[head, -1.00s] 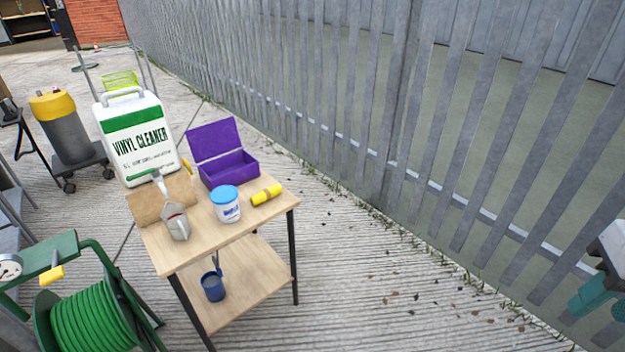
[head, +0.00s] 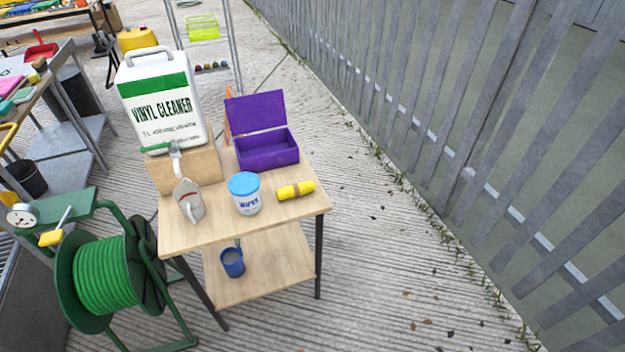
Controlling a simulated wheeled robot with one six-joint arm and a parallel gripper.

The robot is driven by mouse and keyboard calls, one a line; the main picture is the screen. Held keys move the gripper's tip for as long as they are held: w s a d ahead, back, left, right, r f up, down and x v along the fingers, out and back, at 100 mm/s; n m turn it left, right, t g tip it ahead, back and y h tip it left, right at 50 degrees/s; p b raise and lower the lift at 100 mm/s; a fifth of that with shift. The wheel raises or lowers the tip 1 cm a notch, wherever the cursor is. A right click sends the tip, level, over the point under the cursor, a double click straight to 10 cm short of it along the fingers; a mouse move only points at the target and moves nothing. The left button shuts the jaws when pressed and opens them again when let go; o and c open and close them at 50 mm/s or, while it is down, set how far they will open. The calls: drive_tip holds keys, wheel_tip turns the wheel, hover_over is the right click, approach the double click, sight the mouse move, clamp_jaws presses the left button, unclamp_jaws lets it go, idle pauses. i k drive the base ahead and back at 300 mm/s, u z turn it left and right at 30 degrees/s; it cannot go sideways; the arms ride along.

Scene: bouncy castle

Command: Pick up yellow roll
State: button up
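The yellow roll (head: 295,190) lies on its side on the top of a small wooden table (head: 260,218), near its right edge. It is a short yellow cylinder with a grey-brown band around its middle. It lies just right of a white wipes tub (head: 245,196) with a blue lid and in front of an open purple box (head: 268,150). Nothing covers the roll. My gripper is not in view.
A large vinyl cleaner jug (head: 162,100) stands on a wooden block at the table's back left, with a grey scoop (head: 188,200) before it. A green hose reel (head: 103,275) stands left. A metal fence (head: 450,120) runs along the right. Ground before the fence is mostly clear.

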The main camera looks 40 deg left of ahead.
sight(297, 189)
drive_tip(key=u, duration=0.2)
drive_tip(key=i, duration=0.65)
drive_tip(key=u, duration=1.25)
drive_tip(key=i, duration=0.6)
drive_tip(key=u, duration=0.65)
